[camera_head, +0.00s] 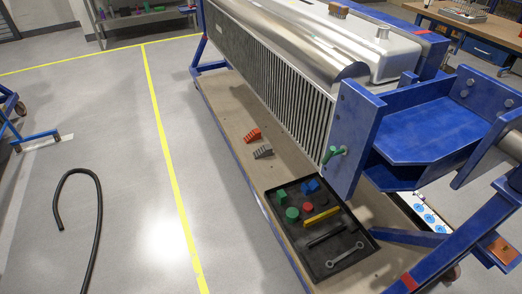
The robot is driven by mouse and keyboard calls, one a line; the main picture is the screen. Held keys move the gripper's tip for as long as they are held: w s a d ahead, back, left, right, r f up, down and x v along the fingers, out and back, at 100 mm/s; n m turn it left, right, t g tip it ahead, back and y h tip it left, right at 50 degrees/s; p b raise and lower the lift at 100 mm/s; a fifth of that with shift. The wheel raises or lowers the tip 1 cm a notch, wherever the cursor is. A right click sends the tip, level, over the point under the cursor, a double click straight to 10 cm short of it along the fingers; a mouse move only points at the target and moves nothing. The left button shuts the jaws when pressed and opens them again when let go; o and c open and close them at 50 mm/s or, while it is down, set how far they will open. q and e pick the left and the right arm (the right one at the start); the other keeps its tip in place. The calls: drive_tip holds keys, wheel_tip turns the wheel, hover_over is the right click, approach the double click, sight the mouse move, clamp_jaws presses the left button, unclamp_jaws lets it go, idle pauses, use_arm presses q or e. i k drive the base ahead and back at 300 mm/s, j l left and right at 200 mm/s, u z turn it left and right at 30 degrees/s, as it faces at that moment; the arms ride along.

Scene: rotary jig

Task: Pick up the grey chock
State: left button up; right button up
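The grey chock (263,152) is a small stepped wedge lying on the tan deck (228,108) of the blue jig. It lies just below a similar red-orange chock (252,135), with a small gap between them. Nothing covers the grey chock. Neither of my grippers shows in the head view.
A black tray (292,243) with several coloured parts, a yellow bar and a wrench sits nearer on the deck. The finned metal unit (285,85) and blue frame (355,140) rise beside the chocks. Floor at left is open, with a black hose (98,205).

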sight(265, 151)
drive_tip(key=i+j+z, duration=0.35)
drive_tip(key=j, duration=0.2)
drive_tip(key=i+j+z, duration=0.15)
drive_tip(key=j, duration=0.2)
drive_tip(key=i+j+z, duration=0.15)
drive_tip(key=j, duration=0.2)
drive_tip(key=i+j+z, duration=0.15)
drive_tip(key=j, duration=0.2)
drive_tip(key=i+j+z, duration=0.2)
drive_tip(key=j, duration=0.2)
